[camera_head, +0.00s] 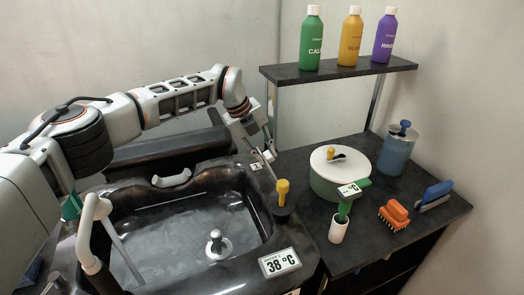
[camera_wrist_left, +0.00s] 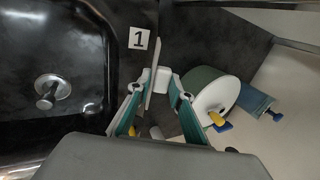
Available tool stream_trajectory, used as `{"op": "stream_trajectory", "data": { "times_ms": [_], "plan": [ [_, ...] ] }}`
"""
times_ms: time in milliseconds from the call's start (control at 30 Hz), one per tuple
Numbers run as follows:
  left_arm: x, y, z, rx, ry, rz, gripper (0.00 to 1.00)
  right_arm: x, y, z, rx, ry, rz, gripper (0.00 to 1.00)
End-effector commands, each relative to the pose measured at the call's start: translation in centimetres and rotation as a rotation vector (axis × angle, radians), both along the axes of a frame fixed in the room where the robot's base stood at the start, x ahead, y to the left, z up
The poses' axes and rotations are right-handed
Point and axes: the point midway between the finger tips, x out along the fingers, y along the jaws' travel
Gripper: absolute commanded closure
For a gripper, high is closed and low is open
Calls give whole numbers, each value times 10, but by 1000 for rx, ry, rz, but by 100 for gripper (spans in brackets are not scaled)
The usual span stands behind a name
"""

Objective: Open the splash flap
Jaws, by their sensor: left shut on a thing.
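The splash flap seems to be the thin pale upright piece (camera_wrist_left: 153,62) at the basin's edge in the left wrist view, seen nearly edge-on. How far it is open I cannot tell. My left gripper (camera_head: 268,156) reaches the far right corner of the black basin (camera_head: 262,205) in the head view. In the left wrist view, my left gripper (camera_wrist_left: 155,86) has its teal fingers on either side of the pale piece, shut on it. In the head view the gripper largely hides this piece. My right gripper is not in view.
A yellow knob (camera_head: 282,187) stands near the gripper on the basin's rim. A white-lidded green pot (camera_head: 323,183), a blue jar (camera_head: 396,153) and brushes stand on the right counter. Bottles line the shelf (camera_head: 338,70) above. A white curved spout (camera_head: 88,235) rises at left.

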Motion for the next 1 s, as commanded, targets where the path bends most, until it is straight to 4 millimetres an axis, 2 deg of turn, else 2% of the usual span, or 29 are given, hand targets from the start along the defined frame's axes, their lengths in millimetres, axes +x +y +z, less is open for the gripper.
{"op": "stream_trajectory", "data": {
  "times_ms": [333, 967, 1000],
  "plan": [
    [3, -8, 4, 67, 24, -1, 100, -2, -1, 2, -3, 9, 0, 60],
    [4, -9, 4, 82, 31, -2, 100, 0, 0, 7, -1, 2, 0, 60],
    [3, -9, 4, 82, 31, -2, 69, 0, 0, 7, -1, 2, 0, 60]
  ]
}}
